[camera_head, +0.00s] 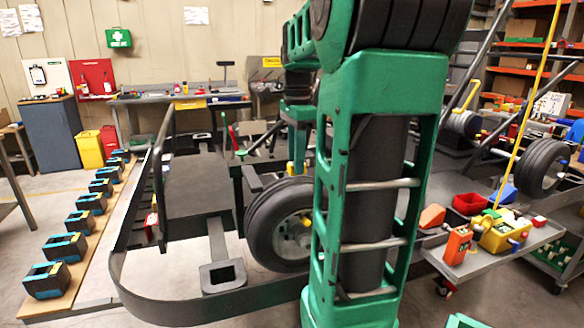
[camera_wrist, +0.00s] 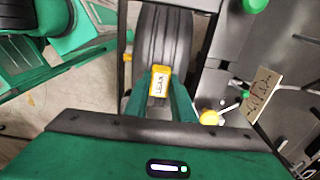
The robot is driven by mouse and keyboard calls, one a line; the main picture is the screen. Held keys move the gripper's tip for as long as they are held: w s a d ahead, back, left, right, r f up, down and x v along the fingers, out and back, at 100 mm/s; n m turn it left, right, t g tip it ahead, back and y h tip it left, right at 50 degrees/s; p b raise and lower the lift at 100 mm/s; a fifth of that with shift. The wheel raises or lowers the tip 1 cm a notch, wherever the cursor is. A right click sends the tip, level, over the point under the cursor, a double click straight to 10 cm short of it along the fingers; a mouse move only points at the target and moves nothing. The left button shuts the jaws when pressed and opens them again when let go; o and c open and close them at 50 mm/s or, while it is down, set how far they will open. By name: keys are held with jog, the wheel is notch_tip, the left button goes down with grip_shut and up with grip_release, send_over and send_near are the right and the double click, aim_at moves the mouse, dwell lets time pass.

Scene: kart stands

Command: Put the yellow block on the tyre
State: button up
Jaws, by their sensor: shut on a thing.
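The yellow block (camera_wrist: 160,81) has a white label with dark letters and sits between the green fingers of my gripper (camera_wrist: 160,98) in the wrist view. My gripper is shut on it. The black tyre (camera_wrist: 163,36) lies just beyond the block in that view. In the head view the tyre (camera_head: 262,226) stands upright on its wheel at the kart frame. My gripper (camera_head: 297,158) is over the top of the tyre there, with a small yellow patch at its lower end. My own arm hides part of this area. I cannot tell whether the block touches the tyre.
The kart frame (camera_head: 180,309) surrounds the wheel. A grey cart (camera_head: 478,263) with red, orange and yellow items stands at the right, beside a hanging yellow cable (camera_head: 536,95). Several dark blocks line a board (camera_head: 108,237) at the left. A yellow knob (camera_wrist: 209,118) is close beside my gripper.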

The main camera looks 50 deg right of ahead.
jog(key=shift+f, duration=0.9)
jog(key=o, duration=1)
jog(key=shift+f, duration=0.1)
jog(key=shift+d+r, duration=0.1)
jog(key=shift+r, duration=6.1)
